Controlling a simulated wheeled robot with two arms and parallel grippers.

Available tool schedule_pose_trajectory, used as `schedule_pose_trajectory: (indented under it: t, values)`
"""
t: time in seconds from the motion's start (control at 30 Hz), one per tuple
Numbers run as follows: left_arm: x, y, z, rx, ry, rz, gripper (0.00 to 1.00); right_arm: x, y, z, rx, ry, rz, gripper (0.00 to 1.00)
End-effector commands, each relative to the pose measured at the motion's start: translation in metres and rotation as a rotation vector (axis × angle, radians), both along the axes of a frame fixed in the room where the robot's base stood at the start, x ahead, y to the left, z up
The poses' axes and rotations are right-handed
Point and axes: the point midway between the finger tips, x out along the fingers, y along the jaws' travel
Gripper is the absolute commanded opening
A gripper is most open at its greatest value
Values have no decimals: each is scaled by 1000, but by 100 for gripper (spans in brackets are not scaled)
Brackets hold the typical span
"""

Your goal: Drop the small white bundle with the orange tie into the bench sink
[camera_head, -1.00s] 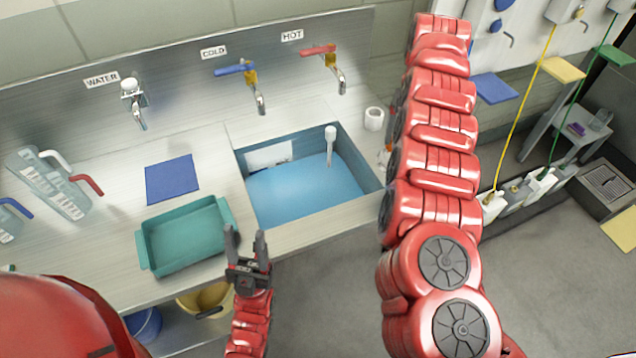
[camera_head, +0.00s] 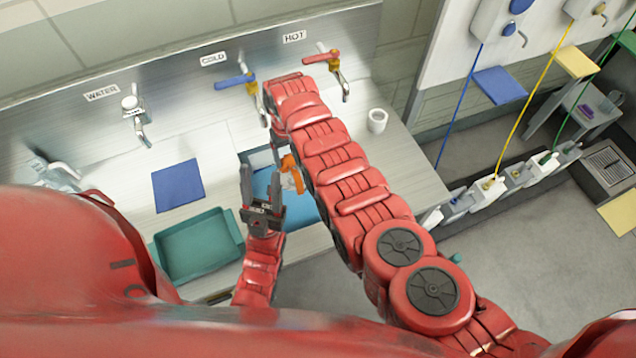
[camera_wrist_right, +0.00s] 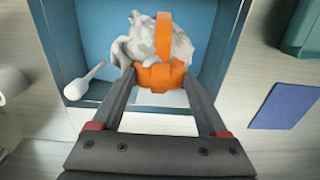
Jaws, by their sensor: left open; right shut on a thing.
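The small white bundle with the orange tie (camera_wrist_right: 150,45) is between the fingers of my right gripper (camera_wrist_right: 165,78), which is shut on it. In the wrist view the bundle hangs over the blue inside of the bench sink (camera_wrist_right: 65,30). In the head view the orange tie (camera_head: 290,163) and a bit of white show beside my right arm, over the sink (camera_head: 262,186). My arm hides much of the sink there. My left gripper (camera_head: 262,190) is open and empty, at the sink's front left.
A teal tray (camera_head: 197,245) and a blue mat (camera_head: 178,185) lie on the bench left of the sink. Taps (camera_head: 235,80) line the back wall. A white cup (camera_head: 377,120) stands right of the sink.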

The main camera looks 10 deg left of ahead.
Motion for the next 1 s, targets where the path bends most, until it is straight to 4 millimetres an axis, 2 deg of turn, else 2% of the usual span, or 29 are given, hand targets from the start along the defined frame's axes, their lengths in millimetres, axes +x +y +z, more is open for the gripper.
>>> schedule_pose_trajectory:
  t: [0.5,0.87,0.9,1.0]
  values:
    - [0,0,-51,0,0,0,50,-1,1,-56,-1,-1,1,0]
    - [0,0,-53,0,0,0,50,0,1,-59,0,-1,1,0]
    - [0,0,-53,0,0,0,50,0,0,-59,0,-1,1,84]
    - [0,0,-53,0,0,0,50,0,0,-59,-1,-1,1,100]
